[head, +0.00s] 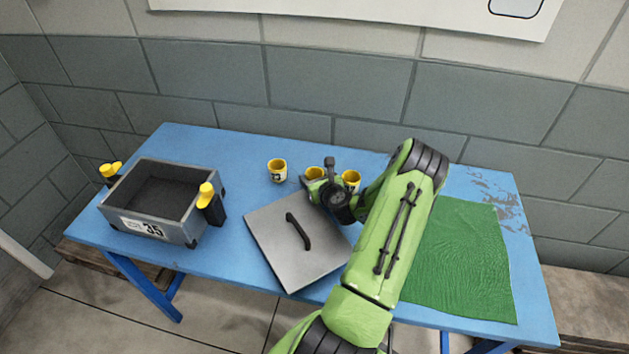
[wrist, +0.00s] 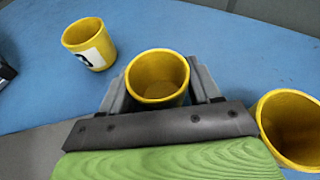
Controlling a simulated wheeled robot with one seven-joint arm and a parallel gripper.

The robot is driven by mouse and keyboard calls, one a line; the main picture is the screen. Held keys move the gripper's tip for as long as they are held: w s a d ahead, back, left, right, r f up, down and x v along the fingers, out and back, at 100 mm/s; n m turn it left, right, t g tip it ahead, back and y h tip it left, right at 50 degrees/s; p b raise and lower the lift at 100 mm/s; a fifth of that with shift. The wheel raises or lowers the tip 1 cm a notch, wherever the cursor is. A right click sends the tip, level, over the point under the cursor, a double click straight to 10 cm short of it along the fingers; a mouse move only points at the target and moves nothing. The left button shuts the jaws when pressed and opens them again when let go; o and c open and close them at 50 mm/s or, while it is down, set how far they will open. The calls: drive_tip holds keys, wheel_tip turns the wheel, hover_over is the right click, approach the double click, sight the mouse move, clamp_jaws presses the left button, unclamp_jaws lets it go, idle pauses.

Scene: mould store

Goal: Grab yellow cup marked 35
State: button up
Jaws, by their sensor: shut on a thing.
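Three yellow cups stand in a row on the blue table. My gripper (wrist: 160,92) is shut on the middle cup (wrist: 158,78), with a grey finger on each side of it. In the head view this cup (head: 314,173) is partly hidden by my gripper. I cannot read any mark on it. The left cup (head: 277,170) stands apart and carries a white label with a dark mark, seen in the wrist view (wrist: 90,45) but not legible. The right cup (head: 351,179) is close to my gripper; its label does not show.
A grey box marked 35 (head: 183,231) with yellow-and-black clamps stands at the left. A grey lid with a black handle (head: 275,241) lies in front of the cups. A green mat (head: 462,262) covers the right side. Bare table shows between box and lid.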

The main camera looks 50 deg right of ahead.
drive_tip(key=shift+c, duration=0.6)
wheel_tip(320, 180, up, 10)
drive_tip(key=p, duration=0.3)
drive_tip(key=shift+p, duration=0.3)
